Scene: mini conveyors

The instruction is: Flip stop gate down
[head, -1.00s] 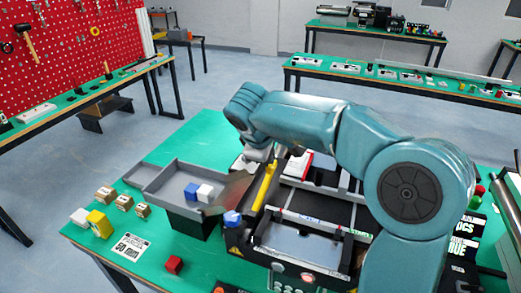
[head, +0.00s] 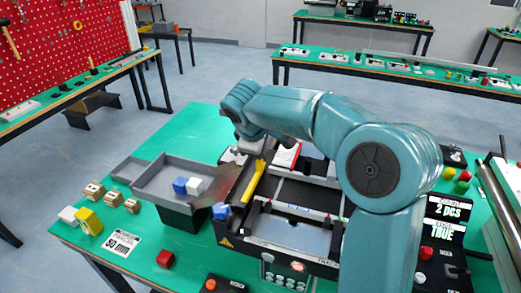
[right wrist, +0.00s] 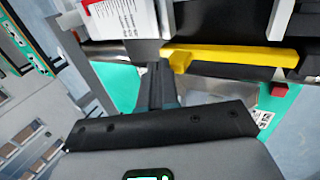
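The yellow bar (head: 254,181), which looks like the stop gate, lies along the left side of the small black conveyor (head: 308,194) in the head view. In the right wrist view the yellow bar (right wrist: 235,57) runs across the upper right. My right gripper (right wrist: 157,75) has its dark fingers together at the bar's left end, with nothing visible between them. Whether they touch the bar I cannot tell. In the head view the right gripper (head: 248,146) is small and partly hidden by my arm, above the bar's far end. My left gripper is not in view.
A grey tray (head: 160,186) holds a blue cube (head: 180,186) and a white cube (head: 194,187). Wooden cubes (head: 112,199), a yellow block (head: 88,220) and a red cube (head: 165,259) are on the green table.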

